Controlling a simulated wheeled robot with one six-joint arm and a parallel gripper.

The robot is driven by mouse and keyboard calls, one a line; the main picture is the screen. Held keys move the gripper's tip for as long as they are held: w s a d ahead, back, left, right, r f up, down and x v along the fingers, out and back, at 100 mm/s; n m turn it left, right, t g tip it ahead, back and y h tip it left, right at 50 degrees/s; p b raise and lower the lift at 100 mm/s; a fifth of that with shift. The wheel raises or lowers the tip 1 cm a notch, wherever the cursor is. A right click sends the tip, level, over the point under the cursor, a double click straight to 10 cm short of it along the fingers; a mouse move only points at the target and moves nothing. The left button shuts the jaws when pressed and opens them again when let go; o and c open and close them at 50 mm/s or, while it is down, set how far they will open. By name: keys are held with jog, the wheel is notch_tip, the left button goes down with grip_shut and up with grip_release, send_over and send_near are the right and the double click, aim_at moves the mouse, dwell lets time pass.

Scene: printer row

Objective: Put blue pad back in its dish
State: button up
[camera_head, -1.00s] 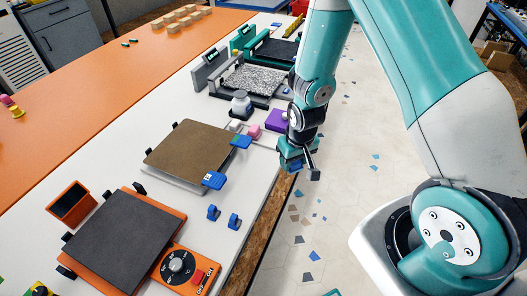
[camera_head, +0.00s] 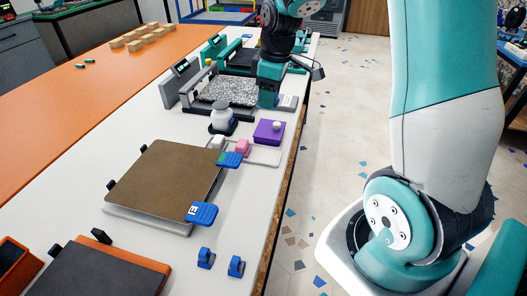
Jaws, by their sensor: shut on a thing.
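My gripper (camera_head: 270,98) is at the right edge of the white table, beside the speckled plate of a grey press. Its jaws point down and are mostly hidden by its teal body. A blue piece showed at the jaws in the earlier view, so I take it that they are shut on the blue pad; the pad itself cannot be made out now. A shallow pale tray (camera_head: 266,157) lies nearer on the table, with a pink piece (camera_head: 242,147) and a whitish piece (camera_head: 218,142) at its left. I cannot tell whether it is the dish.
A purple block (camera_head: 269,132) with a white knob stands by the tray. A white jar (camera_head: 222,117) is to its left. Two small blue clips (camera_head: 236,266) stand at the front.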

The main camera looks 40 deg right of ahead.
aim_at(266, 156)
notch_tip(266, 156, down, 17)
jog(key=shift+a+f, duration=0.1)
jog(key=shift+a, duration=0.05)
